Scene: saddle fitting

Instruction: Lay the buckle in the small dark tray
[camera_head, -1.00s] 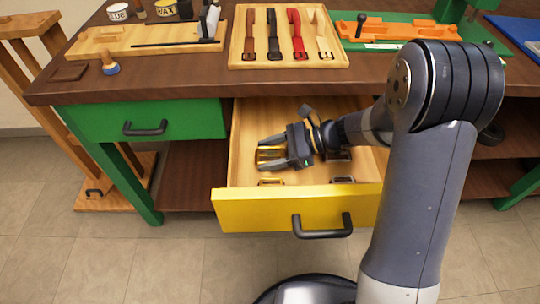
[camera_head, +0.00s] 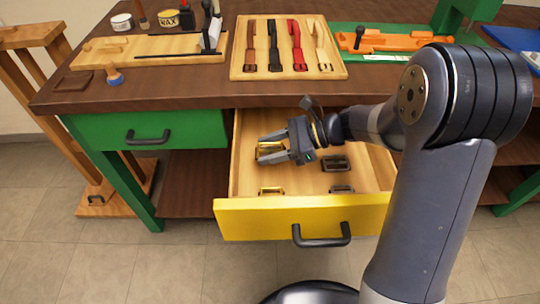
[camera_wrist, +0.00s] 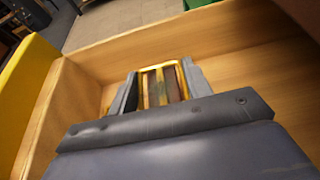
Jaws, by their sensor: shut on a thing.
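My gripper (camera_head: 265,148) is inside the open yellow-fronted drawer (camera_head: 300,217), pointing left. It is shut on a brass-coloured rectangular buckle (camera_head: 268,153). In the wrist view, the buckle (camera_wrist: 163,86) sits between the two grey fingers (camera_wrist: 161,78), its frame showing past them, with the wooden drawer wall behind. The buckle appears to be held above the drawer floor, but the gap is hard to judge. The small dark tray (camera_head: 74,81) lies flat on the left front of the brown bench top, well up and left of my gripper. It looks empty.
Another brass buckle (camera_head: 271,190) and dark buckles (camera_head: 335,163) lie in the drawer. Beside the tray stands a blue-and-wood knob-shaped tool (camera_head: 114,76). A wooden board (camera_head: 140,48) lies behind it. A strap tray (camera_head: 240,72) stands in the bench's middle.

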